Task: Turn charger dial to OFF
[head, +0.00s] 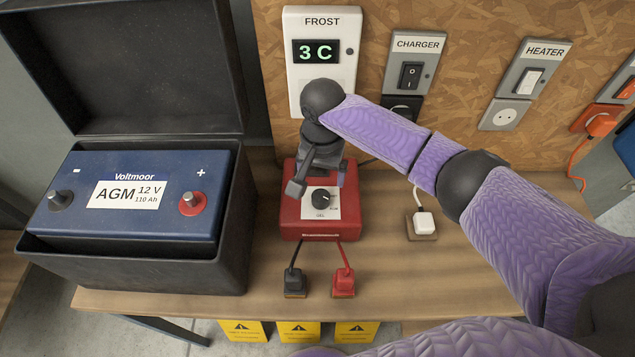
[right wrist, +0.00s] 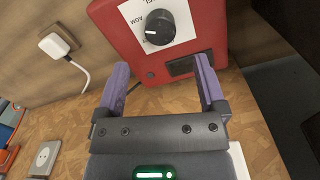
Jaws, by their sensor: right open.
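The red charger (head: 290,228) stands on the wooden bench, with a black round dial (head: 322,198) on a white label. The label shows GEL near the dial; its other words are partly hidden or too small. In the right wrist view the dial (right wrist: 156,28) has a white pointer mark, and AGM reads beside it. My right gripper (head: 318,182) is over the charger's back part, behind the dial. Its two purple fingers (right wrist: 162,78) are spread, with nothing between them; the dial lies beyond the tips, apart from them. My left gripper is not in view.
An open black box (head: 245,235) with a blue battery (head: 130,215) stands left. A black plug (head: 295,283) and a red plug (head: 343,281) lie in front of the charger. The FROST panel (head: 322,75), reading 3 C, and CHARGER switch (head: 410,75) are on the back wall.

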